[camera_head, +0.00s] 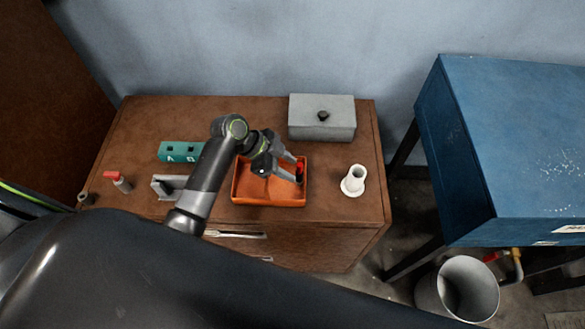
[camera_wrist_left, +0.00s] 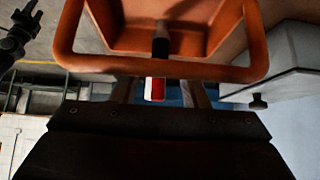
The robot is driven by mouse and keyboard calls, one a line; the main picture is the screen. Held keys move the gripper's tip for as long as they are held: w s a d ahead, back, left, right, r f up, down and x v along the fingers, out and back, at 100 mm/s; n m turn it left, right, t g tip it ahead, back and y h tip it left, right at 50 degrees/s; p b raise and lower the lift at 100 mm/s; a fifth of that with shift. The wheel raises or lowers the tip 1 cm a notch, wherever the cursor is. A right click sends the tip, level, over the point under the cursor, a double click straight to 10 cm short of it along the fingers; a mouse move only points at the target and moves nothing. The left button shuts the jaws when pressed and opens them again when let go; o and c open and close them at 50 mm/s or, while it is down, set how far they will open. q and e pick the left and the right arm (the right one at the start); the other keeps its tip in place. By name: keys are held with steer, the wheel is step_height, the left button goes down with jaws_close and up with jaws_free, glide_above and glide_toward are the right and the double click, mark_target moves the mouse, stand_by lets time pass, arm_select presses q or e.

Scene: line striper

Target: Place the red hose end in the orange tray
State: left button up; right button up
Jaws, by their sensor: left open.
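The orange tray (camera_head: 268,199) sits on the brown cabinet. My left gripper (camera_head: 298,171) is above its right part, fingers open. A small red piece, seemingly the red hose end (camera_head: 300,167), shows at the fingertips in the head view. In the left wrist view the red hose end (camera_wrist_left: 158,88) has a white side and a dark stem, and lies between the open fingers (camera_wrist_left: 162,92). The stem overlaps the inside of the tray, whose rim (camera_wrist_left: 160,66) crosses the picture. I cannot tell whether the piece touches the tray floor. My right gripper is not in view.
A grey lidded box (camera_head: 322,118) stands behind the tray and a white flanged piece (camera_head: 353,181) to its right. A teal block (camera_head: 181,152), a grey holder (camera_head: 168,186) and a red-topped fitting (camera_head: 120,182) are left. A blue bench (camera_head: 520,140) and a bucket (camera_head: 468,287) stand right.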

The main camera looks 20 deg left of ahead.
arm_select(q)
steer(key=v, duration=0.9)
steer(key=shift+a+r, duration=0.3)
steer(key=shift+s, duration=0.1)
